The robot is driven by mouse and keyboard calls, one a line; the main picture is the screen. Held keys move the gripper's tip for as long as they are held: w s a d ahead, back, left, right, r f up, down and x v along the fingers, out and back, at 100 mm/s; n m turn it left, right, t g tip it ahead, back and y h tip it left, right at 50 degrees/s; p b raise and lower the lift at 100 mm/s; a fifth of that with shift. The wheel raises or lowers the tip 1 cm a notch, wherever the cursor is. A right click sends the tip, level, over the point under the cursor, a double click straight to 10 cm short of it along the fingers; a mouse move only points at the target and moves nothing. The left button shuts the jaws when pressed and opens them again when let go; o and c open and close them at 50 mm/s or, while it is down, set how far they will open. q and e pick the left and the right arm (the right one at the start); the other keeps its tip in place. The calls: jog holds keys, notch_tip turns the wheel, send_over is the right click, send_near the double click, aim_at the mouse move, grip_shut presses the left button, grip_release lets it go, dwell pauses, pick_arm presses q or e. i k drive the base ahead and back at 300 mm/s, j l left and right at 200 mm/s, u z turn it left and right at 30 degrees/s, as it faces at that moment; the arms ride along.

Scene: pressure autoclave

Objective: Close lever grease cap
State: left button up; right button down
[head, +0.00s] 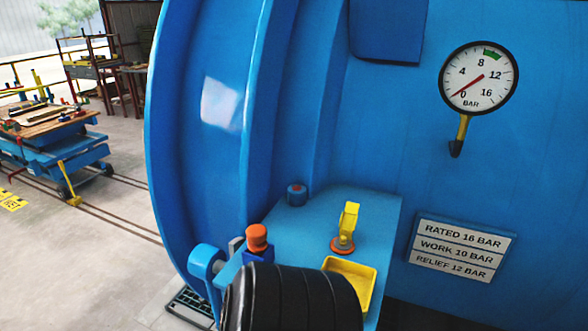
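A blue ledge (315,226) juts from the side of the blue autoclave (385,130). On it a yellow upright piece (348,218) stands on an orange round base (342,245); it looks like a raised lever or flap. An orange knob-like cap (257,237) sits on a dark blue block at the ledge's left, beside a blue curved lever-like part (207,262). I cannot tell which part is the grease cap. Neither gripper shows.
A black ribbed cylinder (292,300) covers the ledge's front, partly hiding a yellow tray (362,277). A pressure gauge (479,78) reads near 0. A rating plate (462,247) is at right. A blue cart (50,150) stands far left; the floor between is mostly clear.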

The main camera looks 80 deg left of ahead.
aim_at(348, 219)
jog(key=u, duration=0.4)
jog(key=j+u, duration=0.1)
jog(key=u, duration=0.3)
jog(key=j+u, duration=0.1)
jog(key=u, duration=0.3)
jog(key=k+j+u, duration=0.1)
jog(key=u, duration=0.7)
jog(key=i, duration=0.2)
